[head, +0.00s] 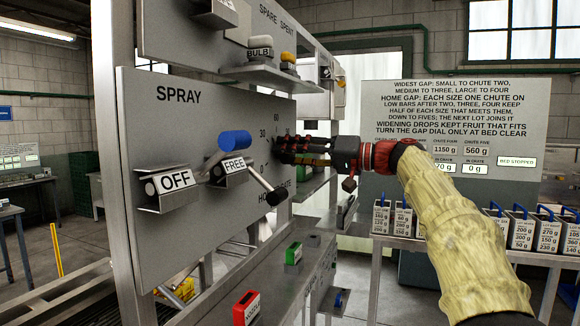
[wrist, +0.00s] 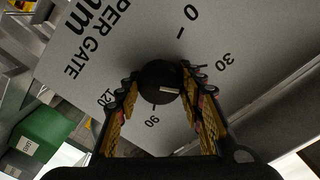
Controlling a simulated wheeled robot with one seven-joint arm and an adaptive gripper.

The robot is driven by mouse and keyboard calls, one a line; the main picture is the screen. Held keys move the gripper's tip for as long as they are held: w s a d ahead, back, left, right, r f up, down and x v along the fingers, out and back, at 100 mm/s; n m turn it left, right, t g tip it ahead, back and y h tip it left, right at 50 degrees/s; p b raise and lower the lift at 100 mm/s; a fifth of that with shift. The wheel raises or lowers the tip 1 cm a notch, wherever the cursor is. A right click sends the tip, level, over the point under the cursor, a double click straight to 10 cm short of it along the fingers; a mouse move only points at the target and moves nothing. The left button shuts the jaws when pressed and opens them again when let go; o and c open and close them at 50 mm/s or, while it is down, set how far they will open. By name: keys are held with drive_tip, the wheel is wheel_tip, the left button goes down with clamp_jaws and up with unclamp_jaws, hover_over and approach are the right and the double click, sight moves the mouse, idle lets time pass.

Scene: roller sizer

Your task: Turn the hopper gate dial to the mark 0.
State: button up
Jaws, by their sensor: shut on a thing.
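The hopper gate dial (wrist: 158,78) is a round black knob on a grey panel in the wrist view. My gripper (wrist: 160,80) is shut on it, one finger on each side. A short pale pointer line on the knob points right, roughly toward the part of the scale between 30 and 90, which the right finger hides. The mark 0 (wrist: 190,12) is above the knob, 30 at upper right, 90 below and 120 at lower left. In the head view my gripper (head: 279,151) reaches the panel's right part and hides the dial.
The grey panel (head: 190,100) also carries an OFF plate (head: 176,180), a FREE plate (head: 234,165) with a blue cylinder, and a black-tipped lever (head: 277,196) close below my gripper. Red (head: 246,308) and green (head: 293,252) blocks sit below. A sign (head: 460,105) reads "bed stopped".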

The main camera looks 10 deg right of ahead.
drive_tip(key=n+b, duration=0.1)
drive_tip(key=n, duration=0.1)
drive_tip(key=n+b, duration=0.1)
drive_tip(key=shift+f+n+b, duration=0.3)
drive_tip(key=shift+n+b, duration=0.1)
drive_tip(key=n+b, duration=0.2)
drive_tip(key=n, duration=0.1)
drive_tip(key=shift+n, duration=0.3)
drive_tip(key=n+b, duration=0.2)
drive_tip(key=n, duration=0.2)
drive_tip(key=shift+r+n+b, duration=0.1)
drive_tip(key=shift+n+b, duration=0.8)
drive_tip(key=shift+n, duration=1)
drive_tip(key=o, duration=1.2)
drive_tip(key=shift+r, duration=0.15)
drive_tip(key=shift+c, duration=0.2)
drive_tip(key=shift+s, duration=0.1)
drive_tip(key=v, duration=1.2)
